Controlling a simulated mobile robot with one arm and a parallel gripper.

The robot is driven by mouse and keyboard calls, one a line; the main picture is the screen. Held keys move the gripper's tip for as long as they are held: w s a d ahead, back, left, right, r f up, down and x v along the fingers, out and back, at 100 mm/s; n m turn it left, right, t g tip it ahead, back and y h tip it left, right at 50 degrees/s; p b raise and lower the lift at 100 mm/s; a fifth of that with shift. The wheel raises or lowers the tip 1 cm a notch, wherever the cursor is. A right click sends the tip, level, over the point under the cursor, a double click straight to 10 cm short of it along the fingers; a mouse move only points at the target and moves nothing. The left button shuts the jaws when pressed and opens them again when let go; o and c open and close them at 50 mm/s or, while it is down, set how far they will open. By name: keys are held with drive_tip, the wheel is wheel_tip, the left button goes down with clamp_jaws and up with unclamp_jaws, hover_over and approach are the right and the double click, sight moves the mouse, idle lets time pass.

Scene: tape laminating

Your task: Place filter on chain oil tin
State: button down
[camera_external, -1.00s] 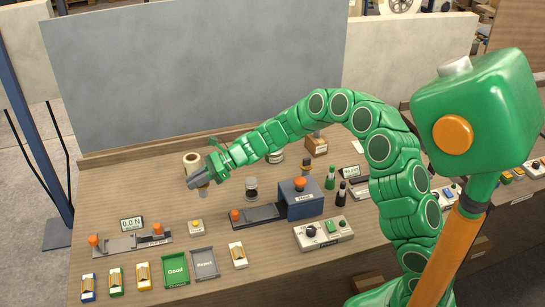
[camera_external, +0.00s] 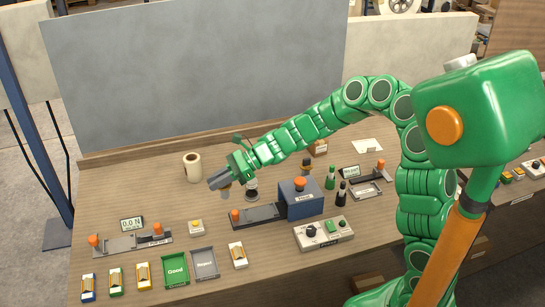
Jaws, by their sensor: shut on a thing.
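My gripper (camera_external: 219,183) is above the middle-left of the workbench, pointing down and to the left. It is shut on a small grey-tan piece, seemingly the filter (camera_external: 225,194), which shows just below the fingers and is mostly covered by them. A short dark and silver cylinder (camera_external: 251,192) stands upright just right of the gripper, partly covered by it. I cannot read a label, so I cannot tell if it is the chain oil tin. The held piece appears apart from it.
A cream tape roll (camera_external: 192,168) stands to the left behind the gripper. A blue press box (camera_external: 300,205) with an orange knob is to the right. Green Good tray (camera_external: 176,270) and grey Reject tray (camera_external: 205,263) lie in front. Small green and dark bottles stand at right.

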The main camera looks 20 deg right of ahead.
drive_tip(key=w+d+r+m+t, duration=0.2)
drive_tip(key=w+d, duration=0.3)
drive_tip(key=d, duration=0.4)
drive_tip(key=w+d+r+m+t, duration=0.1)
drive_tip(key=w+d+r+t, duration=0.1)
drive_tip(key=w+d, duration=0.6)
drive_tip(key=w+d+r+m+t, duration=0.2)
drive_tip(key=w+d, duration=0.1)
drive_tip(key=d, duration=0.8)
drive_tip(key=shift+h, duration=0.4)
drive_tip(key=shift+w+a+f, duration=0.45)
drive_tip(key=shift+w+f, duration=1.8)
drive_tip(key=shift+w+a+f, duration=0.5)
drive_tip(key=shift+w+f, duration=1.7)
drive_tip(key=shift+w, duration=0.1)
drive_tip(key=shift+w+a+f, duration=0.45)
drive_tip(key=shift+w+f, duration=1.8)
drive_tip(key=shift+f, duration=0.15)
drive_tip(key=c, duration=1.1)
unclamp_jaws()
